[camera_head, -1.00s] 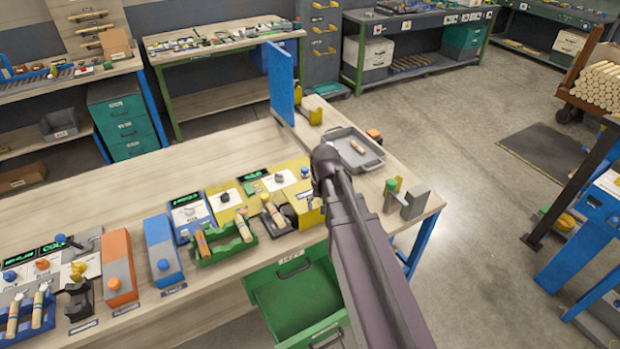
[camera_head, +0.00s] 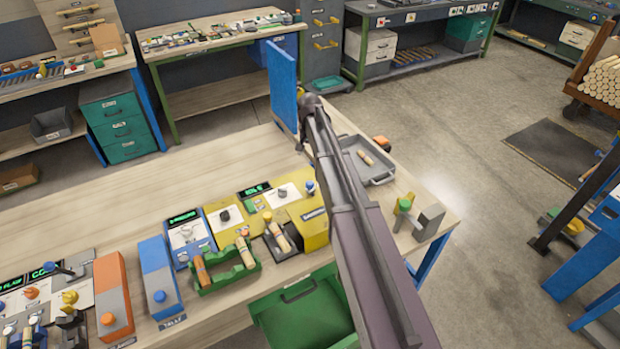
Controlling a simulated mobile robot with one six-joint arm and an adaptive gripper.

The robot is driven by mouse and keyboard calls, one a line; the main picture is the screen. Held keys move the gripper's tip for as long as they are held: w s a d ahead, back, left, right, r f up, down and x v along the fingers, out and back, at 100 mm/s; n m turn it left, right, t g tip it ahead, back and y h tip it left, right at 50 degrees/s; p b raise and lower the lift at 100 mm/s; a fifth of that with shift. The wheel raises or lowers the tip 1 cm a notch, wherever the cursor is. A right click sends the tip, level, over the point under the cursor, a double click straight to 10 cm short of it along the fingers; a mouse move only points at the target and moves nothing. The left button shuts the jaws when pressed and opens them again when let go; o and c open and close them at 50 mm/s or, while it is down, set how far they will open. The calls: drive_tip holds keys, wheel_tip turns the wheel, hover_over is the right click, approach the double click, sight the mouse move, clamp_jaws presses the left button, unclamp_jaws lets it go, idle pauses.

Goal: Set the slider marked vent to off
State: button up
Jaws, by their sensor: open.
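My arm reaches over the bench from the lower right. A small dark part of my gripper (camera_head: 300,147) shows beside the arm's far end, near the blue upright panel; the rest is hidden behind the arm. It appears empty and touches no control that I can see. Control units line the bench's front: a blue-and-white unit (camera_head: 186,233) with a lit display, a yellow panel (camera_head: 246,212) with white plates and dark and blue knobs, and grey-white units at far left. The labels are too small to read, so I cannot tell which control is the vent slider or its setting.
A blue panel (camera_head: 283,88) stands upright near the arm's end. A grey tray (camera_head: 379,179) and a grey bracket (camera_head: 429,222) are at right. A green drawer (camera_head: 305,318) stands open below. The bench top (camera_head: 120,205) behind the units is clear.

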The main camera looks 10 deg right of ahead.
sight(310, 183)
drive_tip(key=shift+r, duration=0.1)
idle(0.3)
wheel_tip(310, 183, down, 14)
drive_tip(key=b, duration=1.3)
drive_tip(key=shift+s+b, duration=0.1)
drive_tip(key=shift+b, duration=0.3)
